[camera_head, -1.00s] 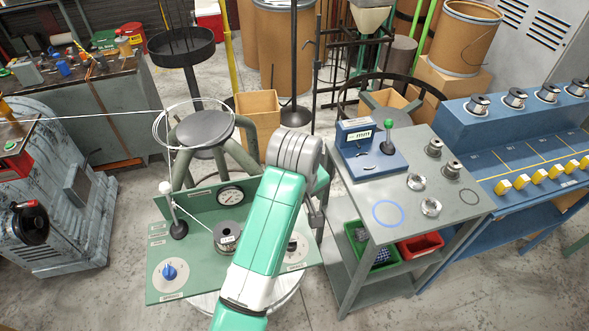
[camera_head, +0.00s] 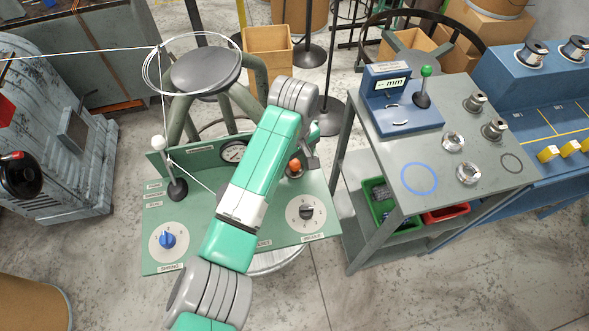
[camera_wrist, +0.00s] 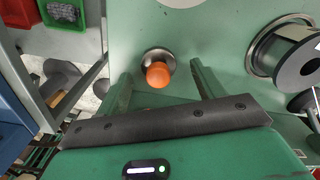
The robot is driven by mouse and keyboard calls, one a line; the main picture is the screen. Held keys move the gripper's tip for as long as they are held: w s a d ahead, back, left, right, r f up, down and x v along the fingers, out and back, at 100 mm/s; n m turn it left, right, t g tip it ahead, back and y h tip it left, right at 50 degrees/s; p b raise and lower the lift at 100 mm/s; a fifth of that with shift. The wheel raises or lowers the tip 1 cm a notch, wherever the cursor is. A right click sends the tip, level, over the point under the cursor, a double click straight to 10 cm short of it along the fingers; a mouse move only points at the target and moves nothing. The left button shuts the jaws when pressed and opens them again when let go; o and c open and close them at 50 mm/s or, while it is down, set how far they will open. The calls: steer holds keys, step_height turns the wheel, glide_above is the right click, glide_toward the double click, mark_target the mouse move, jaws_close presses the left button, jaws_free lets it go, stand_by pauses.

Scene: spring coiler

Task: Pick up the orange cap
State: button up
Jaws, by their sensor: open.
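The orange cap (camera_wrist: 158,74) is a small round knob on a metal base on the green panel (camera_head: 195,262). In the wrist view it lies between the tips of my two fingers, with a gap on each side. In the head view the orange cap (camera_head: 295,165) shows just right of my green arm, beside the wrist. My gripper (camera_wrist: 161,68) is open and empty. In the head view its fingers are mostly hidden, so I cannot tell how high above the cap they are.
A dial with a black knob (camera_head: 306,211) sits in front of the cap. A dark spool (camera_wrist: 298,58) is right of the gripper in the wrist view. A grey cart (camera_head: 400,160) stands to the right.

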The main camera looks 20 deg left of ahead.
steer(key=shift+d+f, duration=0.1)
steer(key=shift+f, duration=0.7)
steer(key=c, duration=1.2)
steer(key=shift+r, duration=0.1)
step_height(320, 180, up, 4)
steer(key=shift+r+p, duration=0.1)
steer(key=shift+p, duration=0.9)
steer(key=s+d+p, duration=0.2)
steer(key=s, duration=0.2)
steer(key=s+d+p, duration=0.3)
steer(key=s, duration=0.1)
steer(key=s+d+r+p, duration=0.1)
steer(key=s+d+p, duration=0.1)
steer(key=s, duration=0.3)
steer(key=shift+d+p, duration=0.15)
steer(key=shift+p, duration=0.25)
steer(key=shift+s+d+f, duration=0.15)
steer(key=shift+s+d, duration=0.1)
steer(key=shift+s, duration=0.2)
